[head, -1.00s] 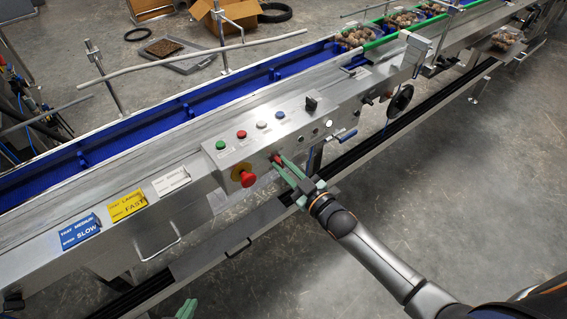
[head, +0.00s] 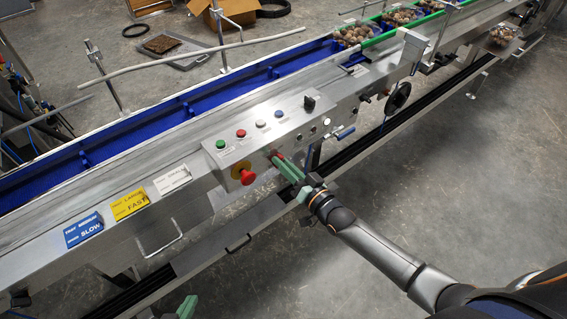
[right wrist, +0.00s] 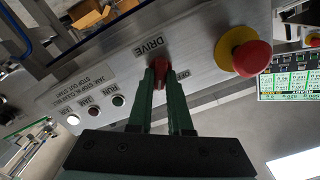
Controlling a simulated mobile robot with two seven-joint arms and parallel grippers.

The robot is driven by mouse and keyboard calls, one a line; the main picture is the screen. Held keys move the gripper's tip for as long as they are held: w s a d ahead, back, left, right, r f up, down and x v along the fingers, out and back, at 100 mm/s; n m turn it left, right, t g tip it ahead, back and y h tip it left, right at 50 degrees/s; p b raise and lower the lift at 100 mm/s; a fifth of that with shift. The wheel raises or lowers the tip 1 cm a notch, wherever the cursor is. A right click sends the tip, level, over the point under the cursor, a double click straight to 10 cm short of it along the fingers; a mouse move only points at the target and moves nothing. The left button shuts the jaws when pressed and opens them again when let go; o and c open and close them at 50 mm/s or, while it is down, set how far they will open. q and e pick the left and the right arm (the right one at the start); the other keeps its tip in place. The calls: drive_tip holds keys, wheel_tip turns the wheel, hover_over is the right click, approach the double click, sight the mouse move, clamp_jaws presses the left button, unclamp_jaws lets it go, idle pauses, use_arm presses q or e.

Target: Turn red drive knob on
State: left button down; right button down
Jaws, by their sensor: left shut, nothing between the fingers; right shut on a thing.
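The red drive knob (right wrist: 159,69) sits on the steel control panel under the upside-down DRIVE label in the right wrist view. In the head view the knob (head: 278,155) is partly covered by my fingers. My right gripper (right wrist: 164,85) is shut on the knob with its green fingers; it also shows in the head view (head: 282,164), reaching up from the lower right. My left gripper (head: 188,306) is shut and empty at the bottom edge of the head view, well below the panel; only its green tip shows.
A red emergency stop (head: 248,177) with a yellow collar stands close beside the knob. Green, red, white and blue buttons and a black selector (head: 309,104) are on the panel top. The blue conveyor (head: 180,116) runs behind.

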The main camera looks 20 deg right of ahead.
drive_tip(key=shift+m, duration=0.4)
use_arm(q)
drive_tip(key=shift+w+r, duration=0.3)
drive_tip(key=shift+r, duration=0.05)
use_arm(e)
drive_tip(key=c, duration=0.8)
unclamp_jaws()
drive_tip(key=shift+c, duration=0.2)
use_arm(q)
drive_tip(key=shift+f, duration=0.1)
drive_tip(key=shift+s+a+r+p, duration=0.2)
drive_tip(key=shift+a+r+p, duration=0.2)
drive_tip(key=shift+p, duration=0.3)
use_arm(e)
drive_tip(key=v, duration=1.2)
drive_tip(key=shift+s, duration=0.25)
drive_tip(key=shift+d, duration=0.1)
